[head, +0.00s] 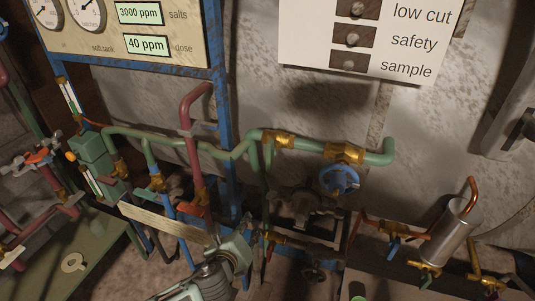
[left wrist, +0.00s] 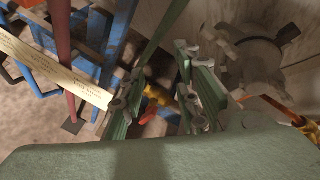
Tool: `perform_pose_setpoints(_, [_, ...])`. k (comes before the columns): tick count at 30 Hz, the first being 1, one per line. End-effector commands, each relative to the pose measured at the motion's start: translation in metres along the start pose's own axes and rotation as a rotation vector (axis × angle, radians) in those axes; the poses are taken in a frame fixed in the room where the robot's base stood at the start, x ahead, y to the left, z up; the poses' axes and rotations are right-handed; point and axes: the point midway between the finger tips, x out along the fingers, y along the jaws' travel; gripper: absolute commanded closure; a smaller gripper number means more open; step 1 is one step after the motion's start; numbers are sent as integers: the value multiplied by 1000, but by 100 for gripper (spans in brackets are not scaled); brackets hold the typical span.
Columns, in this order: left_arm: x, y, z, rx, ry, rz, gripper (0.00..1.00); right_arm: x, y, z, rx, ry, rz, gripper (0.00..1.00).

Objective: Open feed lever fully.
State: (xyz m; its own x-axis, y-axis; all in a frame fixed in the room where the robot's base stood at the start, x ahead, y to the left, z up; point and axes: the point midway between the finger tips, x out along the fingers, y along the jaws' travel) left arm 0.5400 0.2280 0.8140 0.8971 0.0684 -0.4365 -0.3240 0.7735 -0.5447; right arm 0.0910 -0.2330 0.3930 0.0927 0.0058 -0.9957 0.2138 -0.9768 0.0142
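My left gripper (head: 258,243) is low in the middle of the head view, close to a small brass valve with a red handle (head: 269,252). In the left wrist view its two green-and-grey fingers (left wrist: 160,100) are spread apart. Between and beyond them show a brass valve body (left wrist: 157,95) and an orange-red lever (left wrist: 148,116). I see no grip on the lever, and I cannot tell if the fingers touch it. No readable label marks it as the feed lever. How far it is turned cannot be told. My right gripper is not in view.
A cream label strip (head: 165,222) lies left of the gripper. A green pipe (head: 200,142) with brass fittings and a blue handwheel (head: 339,179) runs above. A dark pump-like body (head: 303,203) is close on the right. Blue frame posts (head: 226,150) stand behind.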

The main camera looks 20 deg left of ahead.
Motion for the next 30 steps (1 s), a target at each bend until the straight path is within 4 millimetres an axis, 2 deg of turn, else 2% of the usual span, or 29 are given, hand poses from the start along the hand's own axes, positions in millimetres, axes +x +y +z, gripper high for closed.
perform_pose_setpoints(1, [-19,-39,31,126,-59,-69,71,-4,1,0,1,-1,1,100])
perform_pose_setpoints(3, [-47,-80,64,288,-142,-136,71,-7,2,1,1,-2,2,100])
perform_pose_setpoints(6, [-87,-125,100,466,-253,-200,71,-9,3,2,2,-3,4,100])
perform_pose_setpoints(9, [-119,-152,123,582,-336,-233,71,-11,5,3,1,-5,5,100])
perform_pose_setpoints(13, [-140,-168,138,654,-392,-249,71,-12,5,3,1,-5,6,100])
perform_pose_setpoints(17, [-135,-174,144,668,-404,-250,71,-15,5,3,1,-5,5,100])
perform_pose_setpoints(27, [-88,-192,158,665,-401,-249,71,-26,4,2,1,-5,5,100])
perform_pose_setpoints(30, [-79,-195,160,664,-401,-250,71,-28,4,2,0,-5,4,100])
